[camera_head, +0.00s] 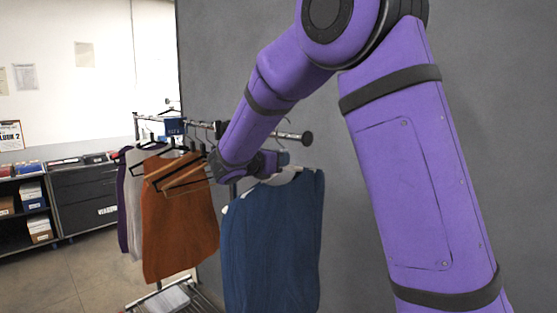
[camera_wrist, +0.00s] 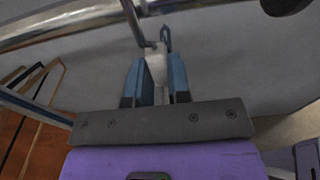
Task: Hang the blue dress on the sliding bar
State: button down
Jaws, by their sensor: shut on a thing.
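The blue dress (camera_head: 272,245) hangs on a pale hanger (camera_head: 282,177) below my gripper (camera_head: 281,159) in the head view. My gripper is shut on the hanger's neck, which shows between the blue fingers in the wrist view (camera_wrist: 157,70). The hanger's metal hook (camera_wrist: 135,22) rises to the bar's height. The sliding bar (camera_head: 283,134) runs behind my forearm, with a dark round end stop (camera_head: 307,138). The bar also crosses the top left of the wrist view (camera_wrist: 60,27). I cannot tell whether the hook rests on the bar.
Orange (camera_head: 178,225), grey (camera_head: 135,200) and purple garments hang farther left on the rack. Several brown wooden hangers (camera_head: 178,175) are beside them. A grey wall (camera_head: 480,60) stands close behind. Dark shelves (camera_head: 22,222) and a drawer cabinet (camera_head: 85,197) are at far left.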

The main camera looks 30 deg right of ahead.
jog(key=shift+f, duration=1.7)
jog(key=c, duration=1)
grip_release()
jog(key=shift+a, duration=0.1)
